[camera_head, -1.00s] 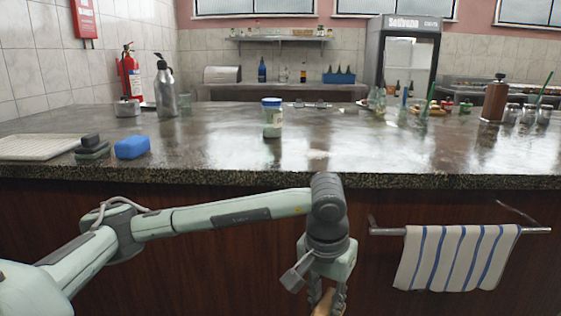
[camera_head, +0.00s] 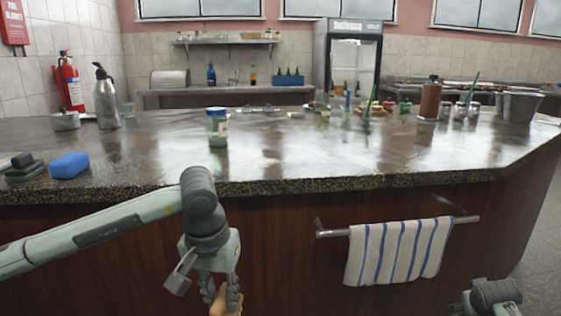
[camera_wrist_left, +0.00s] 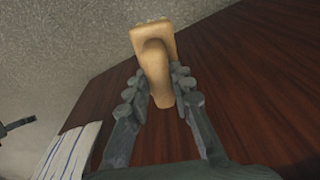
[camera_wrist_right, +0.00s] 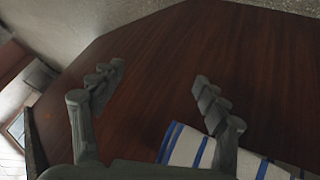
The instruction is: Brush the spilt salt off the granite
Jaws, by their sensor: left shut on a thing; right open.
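My left gripper (camera_head: 222,290) is shut on a tan wooden brush (camera_head: 218,304) in front of the counter's dark wood front, below the top's edge. The granite top (camera_head: 330,165) is dark and glossy. A faint pale patch (camera_head: 271,154), perhaps the salt, lies right of a jar; glare makes it hard to tell. My right gripper (camera_wrist_right: 159,75) is open and empty, facing the wood front; in the head view only part of its arm shows at lower right.
Bottles and shakers stand at back right. A striped towel (camera_head: 397,252) hangs on a rail (camera_head: 330,234) between my arms.

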